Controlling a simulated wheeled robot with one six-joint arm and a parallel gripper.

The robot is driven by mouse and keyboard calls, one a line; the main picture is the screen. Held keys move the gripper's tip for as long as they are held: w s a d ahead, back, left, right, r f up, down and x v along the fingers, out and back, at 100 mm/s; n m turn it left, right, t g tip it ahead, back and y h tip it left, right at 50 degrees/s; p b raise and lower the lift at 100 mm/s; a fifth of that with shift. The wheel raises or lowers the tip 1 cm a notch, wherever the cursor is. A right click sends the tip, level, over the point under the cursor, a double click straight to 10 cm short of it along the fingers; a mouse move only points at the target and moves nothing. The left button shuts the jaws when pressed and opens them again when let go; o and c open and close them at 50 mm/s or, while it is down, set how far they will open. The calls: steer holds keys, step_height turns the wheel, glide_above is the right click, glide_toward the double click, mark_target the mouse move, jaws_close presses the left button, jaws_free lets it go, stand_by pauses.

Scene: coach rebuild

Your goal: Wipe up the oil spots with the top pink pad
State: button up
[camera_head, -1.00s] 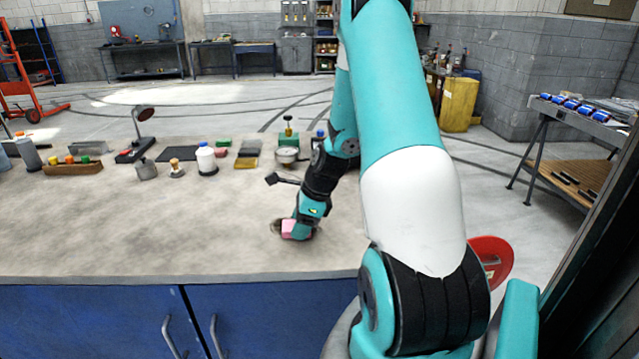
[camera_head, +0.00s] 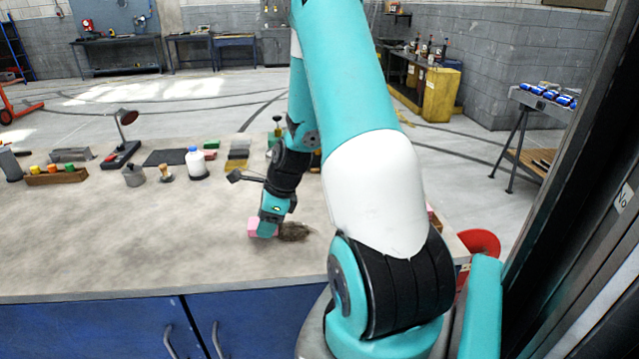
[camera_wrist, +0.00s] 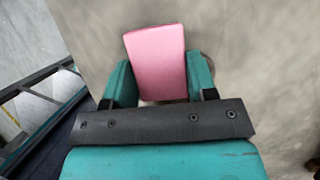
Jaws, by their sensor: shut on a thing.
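My gripper (camera_head: 266,226) is shut on a pink pad (camera_head: 255,228), low over the light grey bench top (camera_head: 150,235). I cannot tell whether the pad touches the bench. In the wrist view the pad (camera_wrist: 157,60) sits between the two teal fingers of my gripper (camera_wrist: 160,80). A dark brown oil spot (camera_head: 295,231) lies on the bench just right of the pad. In the wrist view a brownish patch shows partly behind the right finger. My arm may hide other spots.
Along the back of the bench stand a lamp (camera_head: 126,130), a white bottle (camera_head: 196,163), a grey can (camera_head: 134,175) and a wooden tray (camera_head: 56,176) of coloured items. The bench front left of my gripper is clear. A red round thing (camera_head: 480,244) is beyond the right end.

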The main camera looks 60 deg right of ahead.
steer(key=shift+d+r+p, duration=0.1)
steer(key=shift+r+p, duration=0.3)
steer(key=shift+r, duration=0.2)
step_height(320, 180, up, 4)
steer(key=p, duration=0.4)
steer(key=shift+r, duration=0.1)
